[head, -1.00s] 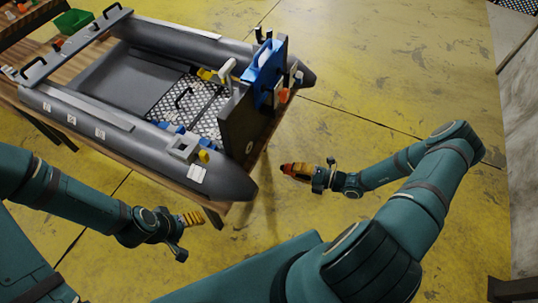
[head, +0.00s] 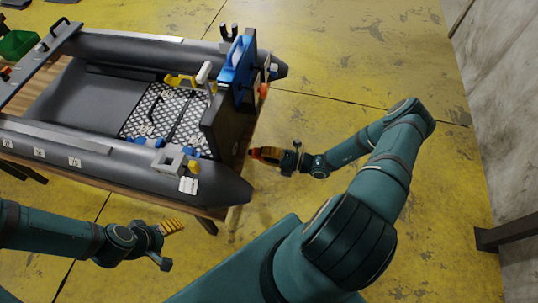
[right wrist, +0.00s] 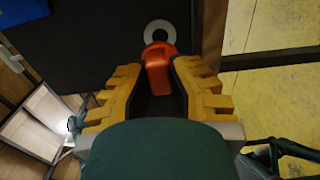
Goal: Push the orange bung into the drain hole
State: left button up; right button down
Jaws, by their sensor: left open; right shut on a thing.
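The orange bung (right wrist: 158,72) is between the yellow fingers of my right gripper (right wrist: 160,88). In the head view the bung (head: 256,153) points left at the boat's dark transom (head: 226,122), close to its outer face. My right gripper (head: 270,154) is shut on it. In the right wrist view, the drain hole shows as a pale grey ring (right wrist: 160,25) with a dark centre on the transom. The bung's far end overlaps the ring's lower part; I cannot tell whether they touch. My left gripper (head: 174,226) is open and empty, below the near tube.
The grey inflatable boat (head: 95,136) rests on a wooden bench. A blue part (head: 238,68) is on the transom's top, with another orange thing (head: 263,90) beside it. A green bin (head: 18,44) stands far left.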

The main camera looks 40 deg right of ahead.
aim_at(256, 153)
jog(key=shift+x, duration=2.15)
jog(key=shift+x, duration=0.95)
jog(key=c, duration=0.9)
grip_release()
jog(key=shift+c, duration=0.2)
jog(key=v, duration=1.2)
